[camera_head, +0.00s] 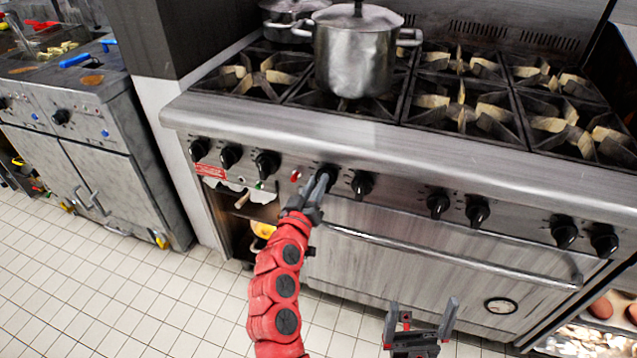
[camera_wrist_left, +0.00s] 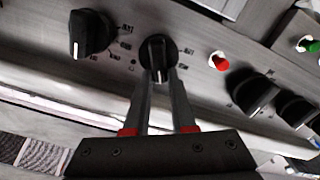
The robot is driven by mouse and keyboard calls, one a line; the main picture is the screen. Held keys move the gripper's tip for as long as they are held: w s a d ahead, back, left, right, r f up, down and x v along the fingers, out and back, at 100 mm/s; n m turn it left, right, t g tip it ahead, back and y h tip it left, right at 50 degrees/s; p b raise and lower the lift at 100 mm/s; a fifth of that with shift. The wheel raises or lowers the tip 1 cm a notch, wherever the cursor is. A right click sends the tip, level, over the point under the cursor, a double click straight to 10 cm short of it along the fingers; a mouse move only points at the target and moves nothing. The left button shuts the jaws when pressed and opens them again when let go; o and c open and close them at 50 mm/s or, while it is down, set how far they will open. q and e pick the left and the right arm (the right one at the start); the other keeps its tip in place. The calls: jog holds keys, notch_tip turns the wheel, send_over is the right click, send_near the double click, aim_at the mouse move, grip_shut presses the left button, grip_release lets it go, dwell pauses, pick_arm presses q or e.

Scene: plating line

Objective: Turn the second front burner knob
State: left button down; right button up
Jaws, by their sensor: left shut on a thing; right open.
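The stove's front panel (camera_head: 400,197) carries a row of black burner knobs. My left gripper (camera_head: 320,188) is shut on the black knob (camera_head: 328,172) just right of the red indicator light (camera_head: 296,175). In the left wrist view, the fingertips (camera_wrist_left: 158,76) are on either side of this knob's grip (camera_wrist_left: 157,50), which points roughly along the fingers. Another knob (camera_head: 362,183) sits just to its right, and shows at the left of the left wrist view (camera_wrist_left: 91,34). My right gripper (camera_head: 421,314) is open and empty, low in front of the oven door.
The oven door handle (camera_head: 450,258) runs below the knobs. More knobs (camera_head: 267,163) are left of the held one. Tiled floor (camera_head: 130,290) is open at left.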

pick_arm(q)
jog(key=shift+a+f+n, duration=0.1)
jog(key=shift+a+n, duration=0.05)
jog(key=shift+n, duration=0.7)
jog(key=shift+a+n, duration=0.15)
jog(key=shift+n, duration=0.7)
jog(key=c, duration=0.7)
grip_release()
jog(key=shift+c, duration=0.2)
jog(key=p+v, duration=0.5)
jog(key=v, duration=1.2)
